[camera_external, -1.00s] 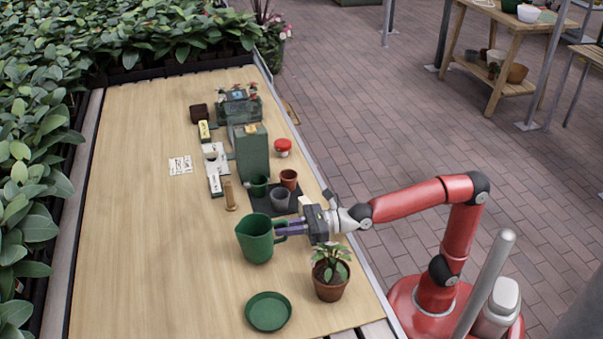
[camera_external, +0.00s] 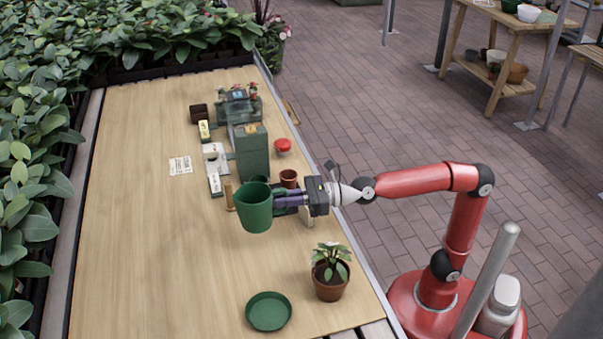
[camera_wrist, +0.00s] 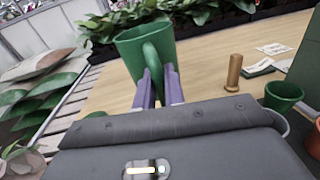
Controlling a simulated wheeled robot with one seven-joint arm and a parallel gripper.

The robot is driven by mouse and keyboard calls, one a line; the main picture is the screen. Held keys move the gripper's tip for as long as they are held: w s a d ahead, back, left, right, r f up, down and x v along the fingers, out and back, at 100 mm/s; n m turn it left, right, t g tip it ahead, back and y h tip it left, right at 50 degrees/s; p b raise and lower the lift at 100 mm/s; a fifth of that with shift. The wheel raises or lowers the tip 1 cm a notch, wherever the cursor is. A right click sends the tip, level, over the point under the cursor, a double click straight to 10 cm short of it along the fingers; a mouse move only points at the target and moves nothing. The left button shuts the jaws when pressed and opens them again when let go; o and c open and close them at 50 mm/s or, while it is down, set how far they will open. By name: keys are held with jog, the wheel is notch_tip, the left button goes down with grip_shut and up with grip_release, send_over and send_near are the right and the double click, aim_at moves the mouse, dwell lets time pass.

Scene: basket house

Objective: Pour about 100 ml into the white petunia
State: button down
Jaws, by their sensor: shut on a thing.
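A green jug (camera_external: 254,208) is held upright by its handle in my gripper (camera_external: 284,201), raised above the wooden table. In the wrist view the purple fingers of my gripper (camera_wrist: 158,88) are shut on the handle of the green jug (camera_wrist: 130,48). The jug's contents cannot be seen. A potted plant (camera_external: 330,272) with green leaves and a few pale spots, in a terracotta pot, stands near the table's right edge, in front of my gripper; I cannot tell for sure that it is the white petunia.
A green saucer (camera_external: 268,311) lies left of the potted plant. Behind the jug stand a dark green box (camera_external: 250,150), a terracotta pot (camera_external: 288,178), a red-topped item (camera_external: 283,145) and a wooden cylinder (camera_external: 229,196). The table's left side (camera_external: 140,240) is clear.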

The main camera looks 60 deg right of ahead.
jog(key=w+d+f+m+t+h+b, duration=0.15)
jog(key=d+b, duration=0.25)
jog(key=d, duration=2.4)
jog(key=s+a+f+n+g+y+b, duration=0.1)
jog(key=s+a+f+n+g+y, duration=0.2)
jog(key=s+a+g, duration=0.4)
jog(key=s+a+f+n+g+y+b, duration=0.1)
jog(key=s+a+f+n+g+y, duration=0.3)
jog(key=s+a+n+g, duration=0.3)
jog(key=s+n+y, duration=0.1)
jog(key=s, duration=0.2)
jog(key=shift+a+y+b, duration=0.25)
jog(key=shift+y+b, duration=0.1)
jog(key=shift+b, duration=0.05)
jog(key=shift+r+g, duration=0.15)
jog(key=shift+g, duration=0.2)
jog(key=a+r+n+h+p, duration=0.1)
jog(key=a+r+h+p, duration=0.6)
jog(key=p, duration=0.5)
jog(key=shift+s+a+r+h, duration=0.25)
jog(key=shift+s+r+h, duration=0.1)
jog(key=shift+r+h, duration=0.35)
